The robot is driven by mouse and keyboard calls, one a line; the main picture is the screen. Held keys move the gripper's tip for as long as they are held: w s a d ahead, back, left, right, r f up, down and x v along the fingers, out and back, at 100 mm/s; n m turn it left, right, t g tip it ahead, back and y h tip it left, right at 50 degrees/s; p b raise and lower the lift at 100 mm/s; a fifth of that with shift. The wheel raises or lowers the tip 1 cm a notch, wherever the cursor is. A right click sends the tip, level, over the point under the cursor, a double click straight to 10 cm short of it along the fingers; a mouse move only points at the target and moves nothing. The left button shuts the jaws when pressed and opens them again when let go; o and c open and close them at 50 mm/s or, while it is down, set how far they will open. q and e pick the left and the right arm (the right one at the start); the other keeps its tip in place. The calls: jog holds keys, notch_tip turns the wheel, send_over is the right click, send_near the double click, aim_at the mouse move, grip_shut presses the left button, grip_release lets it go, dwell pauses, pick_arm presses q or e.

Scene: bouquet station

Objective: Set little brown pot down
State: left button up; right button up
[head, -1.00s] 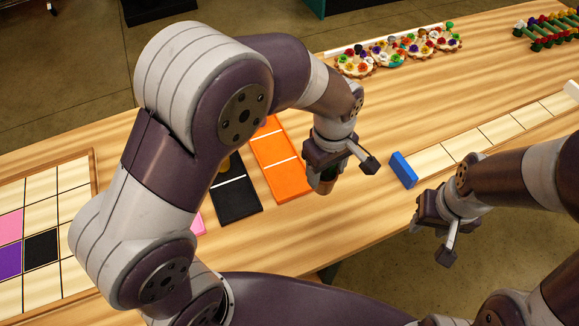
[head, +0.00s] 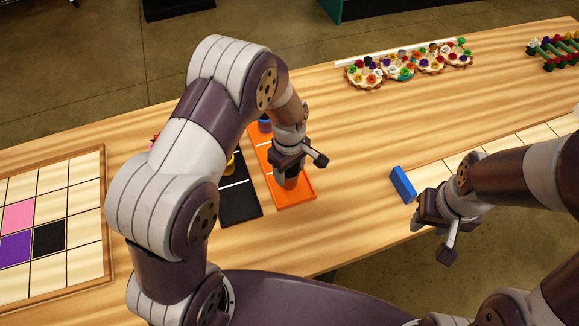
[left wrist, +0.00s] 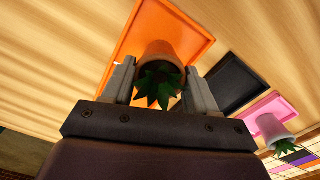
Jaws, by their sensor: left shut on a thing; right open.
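The little brown pot (head: 291,183) is upright between the fingers of my left gripper (head: 289,169), over the near half of the orange tray (head: 305,193). In the left wrist view the brown pot (left wrist: 163,48) shows its green leaves between the two fingers of the left gripper (left wrist: 158,88), with the orange tray (left wrist: 137,28) behind it. Whether its base touches the tray is not clear. My right gripper (head: 437,230) is open and empty off the table's front edge.
A black tray (head: 240,203) lies left of the orange one, and a blue pot (head: 264,125) stands in its far half. A blue block (head: 402,185) lies to the right. Bare table separates it from the orange tray.

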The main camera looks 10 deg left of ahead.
pick_arm(q)
jog(key=shift+f, duration=0.3)
jog(key=shift+w+d+f, duration=0.1)
jog(key=shift+w+f, duration=0.05)
jog(key=o, duration=1.3)
jog(key=shift+r, duration=0.3)
jog(key=r, duration=0.4)
jog(key=r+b, duration=0.1)
jog(key=r, duration=0.2)
jog(key=r+b, duration=0.1)
jog(key=r, duration=0.3)
jog(key=shift+s+a+r, duration=0.2)
jog(key=shift+s+r, duration=0.1)
jog(key=shift+s, duration=0.05)
jog(key=s+a+m, duration=0.2)
jog(key=s+m, duration=0.1)
jog(key=s, duration=0.1)
jog(key=s+a+m+t, duration=0.1)
jog(key=s+m, duration=0.3)
jog(key=s+a+m, duration=0.2)
jog(key=s+m, duration=0.2)
jog(key=s, duration=0.1)
jog(key=shift+a, duration=0.3)
